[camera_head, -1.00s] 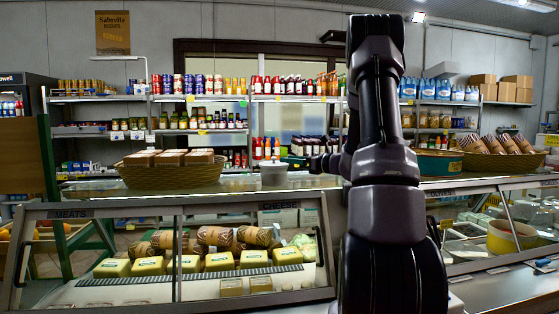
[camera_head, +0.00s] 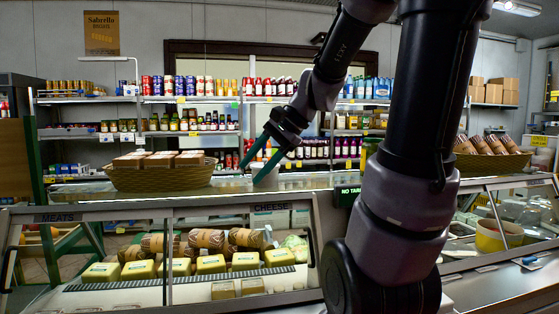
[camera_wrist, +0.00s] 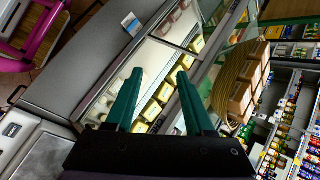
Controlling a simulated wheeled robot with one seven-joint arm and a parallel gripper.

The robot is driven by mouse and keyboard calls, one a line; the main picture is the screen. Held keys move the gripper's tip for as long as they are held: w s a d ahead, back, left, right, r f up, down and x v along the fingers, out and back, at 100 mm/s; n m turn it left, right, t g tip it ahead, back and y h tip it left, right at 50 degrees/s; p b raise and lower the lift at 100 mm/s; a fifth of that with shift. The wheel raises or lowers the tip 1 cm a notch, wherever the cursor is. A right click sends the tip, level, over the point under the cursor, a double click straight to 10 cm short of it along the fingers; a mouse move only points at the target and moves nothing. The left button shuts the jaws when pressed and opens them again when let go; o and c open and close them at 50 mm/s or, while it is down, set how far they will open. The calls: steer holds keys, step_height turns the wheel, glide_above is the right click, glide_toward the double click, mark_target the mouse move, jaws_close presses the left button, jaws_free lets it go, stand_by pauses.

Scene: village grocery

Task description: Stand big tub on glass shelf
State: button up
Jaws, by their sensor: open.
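A wicker basket (camera_head: 160,181) with brown boxes stands on the shelf to the left. Another basket (camera_head: 492,162) stands to the right. Below is the glass-fronted case with yellow cheese blocks (camera_head: 211,264). Stocked wall shelves (camera_head: 190,98) stand behind the counter.

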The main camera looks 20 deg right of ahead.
steer(key=s+d+r+n+t+h, duration=0.2)
steer(key=s+n+t+h, duration=0.1)
steer(key=s+n, duration=0.4)
steer(key=shift+s+d+r+h, duration=0.25)
steer(key=shift+s+d+h, duration=0.2)
steer(key=shift+h, duration=0.45)
stand_by(0.3)
